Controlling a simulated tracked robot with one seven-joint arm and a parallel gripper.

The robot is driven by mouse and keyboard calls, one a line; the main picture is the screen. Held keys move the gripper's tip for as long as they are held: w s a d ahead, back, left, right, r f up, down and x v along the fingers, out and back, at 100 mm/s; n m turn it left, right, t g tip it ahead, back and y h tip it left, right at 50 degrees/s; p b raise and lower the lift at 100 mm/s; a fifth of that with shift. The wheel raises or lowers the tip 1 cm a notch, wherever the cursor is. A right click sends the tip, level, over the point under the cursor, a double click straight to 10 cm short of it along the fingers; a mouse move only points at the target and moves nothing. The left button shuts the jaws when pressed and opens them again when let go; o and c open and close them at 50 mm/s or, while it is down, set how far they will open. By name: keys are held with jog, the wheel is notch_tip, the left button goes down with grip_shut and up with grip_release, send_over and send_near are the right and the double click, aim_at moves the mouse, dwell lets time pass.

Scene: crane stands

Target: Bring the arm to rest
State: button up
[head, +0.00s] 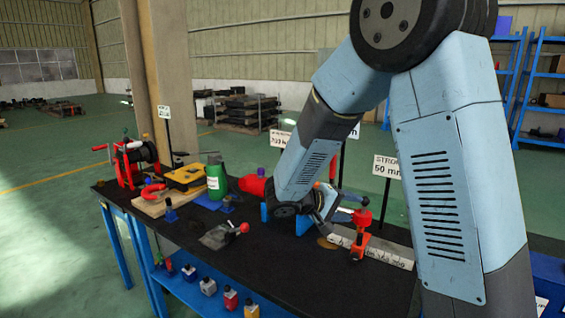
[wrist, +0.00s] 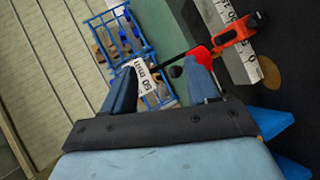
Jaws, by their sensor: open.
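My arm, pale blue with dark joints, reaches from the upper right over the black-topped bench (head: 262,262) in the head view. Its end is low above the bench, partly hidden behind my own links. My gripper (wrist: 163,80) shows in the wrist view with its two fingers apart and no object held between them. Behind the gap are a white sign and a red part of a small device. I cannot tell how far the fingers are from that device.
An orange-red device (head: 359,246) stands by a white scale bar (head: 393,254), close to my gripper. A green bottle (head: 216,178), yellow case (head: 184,178) and red winch (head: 126,163) stand left. A "50 mm" sign (head: 387,167) rises behind. The bench's front middle is fairly clear.

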jog(key=s+d+r+m+g+y, duration=0.1)
jog(key=s+d+r+g+y, duration=0.2)
jog(key=s, duration=0.4)
jog(key=s+d+r+m+g+y, duration=0.1)
jog(key=s+d+r+y, duration=0.15)
jog(key=s+d, duration=0.3)
jog(key=s+a+r+t+y, duration=0.1)
jog(key=s+r+t+y, duration=0.1)
jog(key=s, duration=0.4)
jog(key=s+a+r+t+y, duration=0.1)
jog(key=s+r+t+y, duration=0.1)
jog(key=s+r+y, duration=0.3)
jog(key=shift+s+a+m, duration=0.3)
jog(key=shift+s+m, duration=0.1)
jog(key=shift+s, duration=0.5)
jog(key=shift+r, duration=0.1)
